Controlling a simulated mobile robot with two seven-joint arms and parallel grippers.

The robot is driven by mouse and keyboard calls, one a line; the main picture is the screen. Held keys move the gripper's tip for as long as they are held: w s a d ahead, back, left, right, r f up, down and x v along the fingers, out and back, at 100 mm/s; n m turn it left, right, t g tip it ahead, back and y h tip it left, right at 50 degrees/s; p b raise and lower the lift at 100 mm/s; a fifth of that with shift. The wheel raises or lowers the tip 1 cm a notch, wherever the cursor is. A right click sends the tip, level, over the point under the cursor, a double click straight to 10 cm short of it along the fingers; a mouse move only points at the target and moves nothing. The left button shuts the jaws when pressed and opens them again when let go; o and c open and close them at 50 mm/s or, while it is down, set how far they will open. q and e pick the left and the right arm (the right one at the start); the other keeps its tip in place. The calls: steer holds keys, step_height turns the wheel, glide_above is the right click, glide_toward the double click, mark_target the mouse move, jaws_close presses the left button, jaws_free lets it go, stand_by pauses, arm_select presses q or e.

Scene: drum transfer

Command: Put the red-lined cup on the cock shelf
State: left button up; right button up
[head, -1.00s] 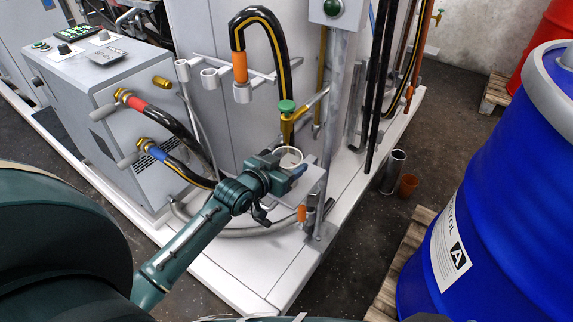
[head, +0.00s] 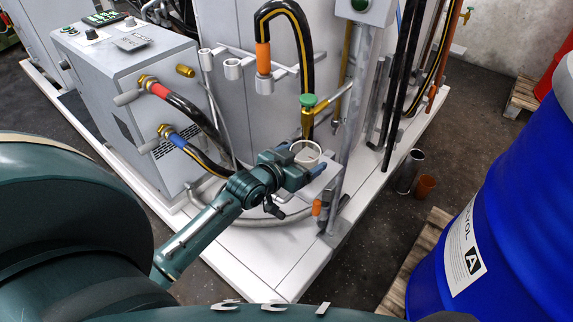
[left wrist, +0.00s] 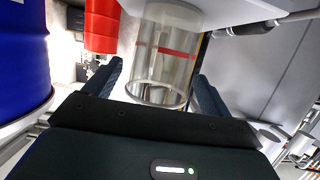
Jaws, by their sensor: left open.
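The cup (head: 307,152) is clear with a light rim; its red line shows in the left wrist view, where the cup (left wrist: 160,58) stands between the fingers. My left gripper (head: 299,164) is open around the cup, with visible gaps to both fingers in the left wrist view (left wrist: 158,75). The cock (head: 309,108), with a green handle and brass body, is above the cup. The small grey cock shelf (head: 323,178) is beneath the cup and gripper and partly hidden by them. The cup's base contact is hidden. My right gripper is not in view.
A post (head: 345,150) stands right of the shelf. Hoses and a grey machine box (head: 120,85) are on the left. A blue drum (head: 500,220) on a pallet is at the right. A dark metal cylinder (head: 410,170) and brown pot (head: 425,187) stand on the floor.

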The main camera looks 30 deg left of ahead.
arm_select(q)
steer(key=p+v, duration=0.2)
steer(key=v, duration=0.8)
steer(key=s+d+h, duration=0.2)
steer(key=s+d, duration=1.1)
steer(key=shift+d+m+g, duration=0.25)
steer(key=shift+m+g, duration=0.05)
steer(key=shift+g, duration=0.1)
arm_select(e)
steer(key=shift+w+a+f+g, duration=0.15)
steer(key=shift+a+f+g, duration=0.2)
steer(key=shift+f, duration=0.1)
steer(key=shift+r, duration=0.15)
arm_select(q)
step_height(320, 180, up, 4)
steer(key=g+p, duration=0.3)
steer(key=p, duration=1.2)
steer(key=shift+a+m+y, duration=0.1)
steer(key=shift+m+y, duration=0.2)
steer(key=shift+m, duration=0.1)
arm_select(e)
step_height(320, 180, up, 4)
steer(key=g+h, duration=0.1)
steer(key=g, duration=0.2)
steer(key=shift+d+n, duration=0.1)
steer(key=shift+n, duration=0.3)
